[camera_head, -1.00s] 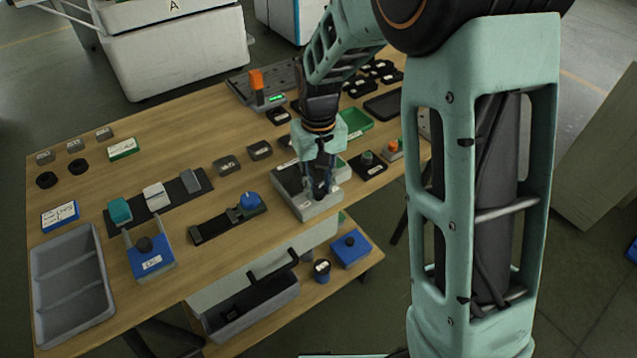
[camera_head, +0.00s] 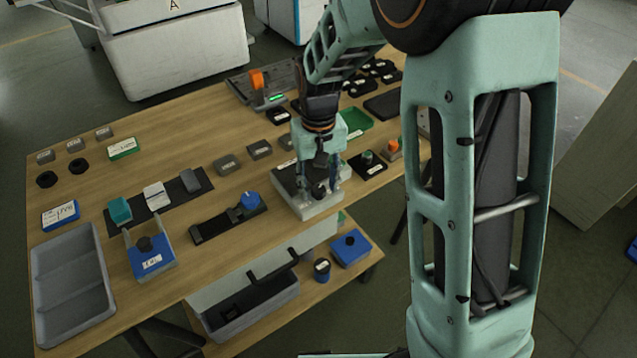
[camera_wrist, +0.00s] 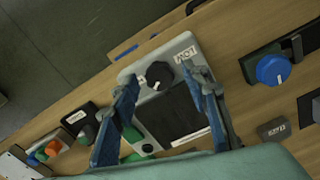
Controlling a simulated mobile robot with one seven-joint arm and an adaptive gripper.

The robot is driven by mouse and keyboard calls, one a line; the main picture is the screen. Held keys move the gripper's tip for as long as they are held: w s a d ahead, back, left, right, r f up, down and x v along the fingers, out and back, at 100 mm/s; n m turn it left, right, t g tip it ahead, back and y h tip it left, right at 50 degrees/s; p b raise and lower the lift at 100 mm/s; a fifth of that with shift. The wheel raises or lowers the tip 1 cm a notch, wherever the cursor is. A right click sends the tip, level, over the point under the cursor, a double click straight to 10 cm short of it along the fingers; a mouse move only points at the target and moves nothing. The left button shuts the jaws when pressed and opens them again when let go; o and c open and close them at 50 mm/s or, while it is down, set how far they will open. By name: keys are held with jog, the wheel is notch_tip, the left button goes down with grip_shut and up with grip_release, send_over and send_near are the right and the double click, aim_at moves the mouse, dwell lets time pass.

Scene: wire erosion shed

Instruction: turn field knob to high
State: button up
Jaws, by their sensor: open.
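The field knob is probably the round black knob (camera_wrist: 159,75) with a pale pointer mark, on a light grey box (camera_wrist: 130,74) with a dark panel. A label beside it on the right in the wrist view seems to read LOW; a label on its left is too small to read. In the head view the box (camera_head: 318,209) stands at the table's front edge. My gripper (camera_wrist: 160,72) is open, with one finger on each side of the knob; it also shows over the box in the head view (camera_head: 321,186). I cannot tell whether a finger touches the knob.
A blue knob (camera_head: 250,200) on a dark strip lies left of the box. A dark pad with a green knob (camera_head: 367,157) is close on the right, near an orange-topped piece (camera_head: 393,145). A lower shelf holds a blue box (camera_head: 350,248).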

aim_at(318, 188)
notch_tip(318, 188, up, 12)
dwell(0.5)
dwell(0.3)
